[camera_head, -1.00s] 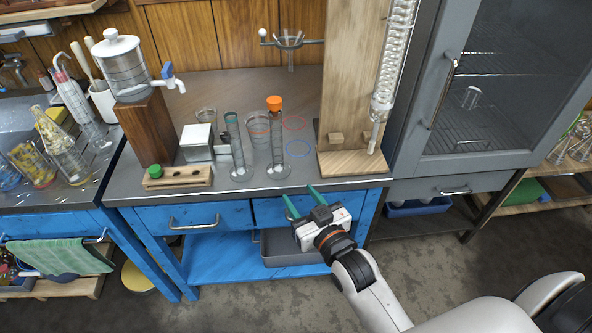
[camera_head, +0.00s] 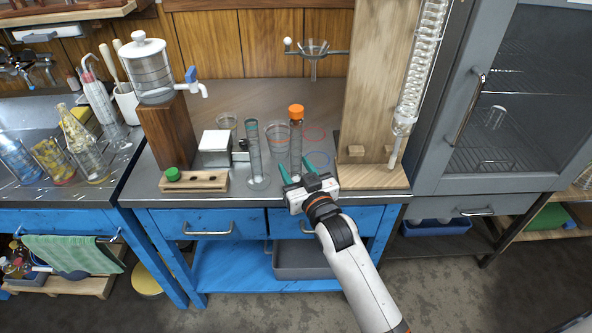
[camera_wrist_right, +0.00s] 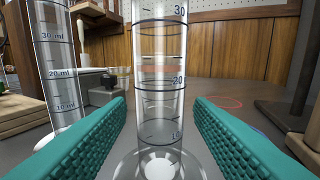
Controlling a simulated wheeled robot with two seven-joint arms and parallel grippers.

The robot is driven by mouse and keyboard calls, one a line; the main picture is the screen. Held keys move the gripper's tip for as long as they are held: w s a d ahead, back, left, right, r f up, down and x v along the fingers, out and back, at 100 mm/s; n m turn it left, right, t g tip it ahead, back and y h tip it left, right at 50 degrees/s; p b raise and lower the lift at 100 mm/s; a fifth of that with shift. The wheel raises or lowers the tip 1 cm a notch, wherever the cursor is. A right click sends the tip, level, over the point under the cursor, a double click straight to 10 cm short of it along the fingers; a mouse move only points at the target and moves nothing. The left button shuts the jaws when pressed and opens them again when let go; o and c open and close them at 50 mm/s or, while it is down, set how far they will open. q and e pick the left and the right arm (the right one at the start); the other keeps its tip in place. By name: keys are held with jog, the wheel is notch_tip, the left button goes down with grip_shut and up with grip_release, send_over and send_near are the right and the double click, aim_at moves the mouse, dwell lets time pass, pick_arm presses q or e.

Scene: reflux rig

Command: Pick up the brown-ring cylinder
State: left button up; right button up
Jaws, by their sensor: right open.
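A tall clear graduated cylinder with an orange top (camera_head: 296,140) stands upright on the bench. In the right wrist view this cylinder (camera_wrist_right: 160,110) is centred between the jaws, with dark graduation rings and a faint reddish-brown band near the 20 mark; I cannot tell whether that band is on it or behind it. My right gripper (camera_head: 306,172) is open just in front of the cylinder, its teal fingers (camera_wrist_right: 160,125) to either side and no contact visible. A second cylinder with a dark teal rim (camera_head: 255,155) stands to the left. My left gripper is not in view.
Beakers (camera_head: 278,138) stand behind the cylinders. A wooden rack with a green cap (camera_head: 208,181) and a white-topped box (camera_head: 215,141) are to the left. A wooden stand (camera_head: 370,178) is close on the right. Red and blue circles (camera_head: 318,159) mark the bench.

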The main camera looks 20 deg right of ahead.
jog(key=shift+w, duration=0.1)
jog(key=shift+c, duration=0.2)
jog(key=shift+r, duration=0.1)
grip_shut()
